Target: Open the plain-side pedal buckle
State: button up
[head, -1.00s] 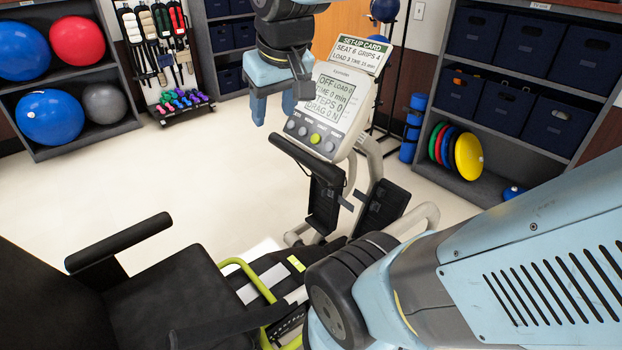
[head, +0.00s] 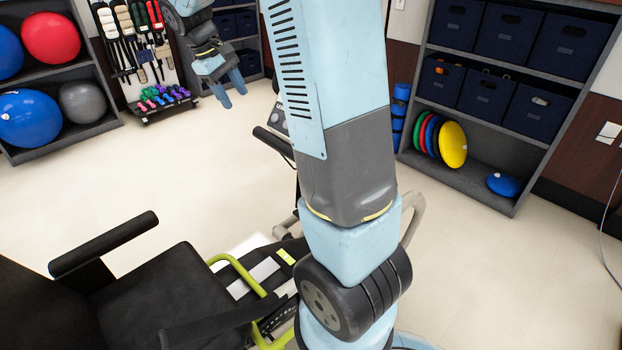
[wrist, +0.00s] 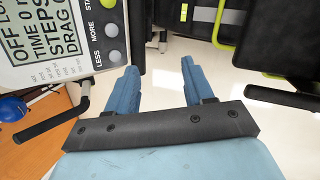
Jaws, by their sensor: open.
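The recumbent stepper shows its black seat (head: 160,300) and lime-green frame (head: 240,268) in the head view. My arm hides its pedals and most of its console there, so I cannot make out the plain-side buckle. My gripper (head: 233,97) is open and empty, high beyond the stepper and left of my arm, fingers pointing down. In the wrist view its two blue fingers (wrist: 158,68) stand apart with bare floor between them. The console (wrist: 50,45) is at upper left there, beside a dark upright part (wrist: 136,30) that I cannot identify surely.
A black armrest (head: 103,244) stands beside the seat. Shelves with exercise balls (head: 50,38) are at the left, and shelves with dark bins (head: 487,85) and coloured discs (head: 453,147) at the right. Open floor (head: 150,180) lies left of the stepper.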

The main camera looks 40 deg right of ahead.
jog(key=w+d+f+n+g+h, duration=0.2)
jog(key=w+f, duration=0.5)
jog(key=f, duration=0.4)
jog(key=w+d+f+n+g+h, duration=0.1)
jog(key=w+d+f+g+h, duration=0.1)
jog(key=w+f, duration=0.75)
jog(key=d+f+n+g+h, duration=0.1)
jog(key=d+f, duration=0.2)
jog(key=f, duration=0.3)
jog(key=d+f+n+g+h, duration=0.1)
jog(key=d+f+g+h, duration=0.1)
jog(key=d+f, duration=0.35)
jog(key=s+d+f+n+g+h, duration=0.1)
jog(key=d+f+n+h, duration=0.15)
jog(key=f, duration=0.45)
jog(key=s+d+f+n+g+h, duration=0.15)
jog(key=d+f, duration=0.25)
jog(key=f, duration=0.4)
jog(key=s+d+m, duration=0.1)
jog(key=s+d, duration=0.6)
jog(key=d, duration=0.3)
jog(key=shift+d+r, duration=0.2)
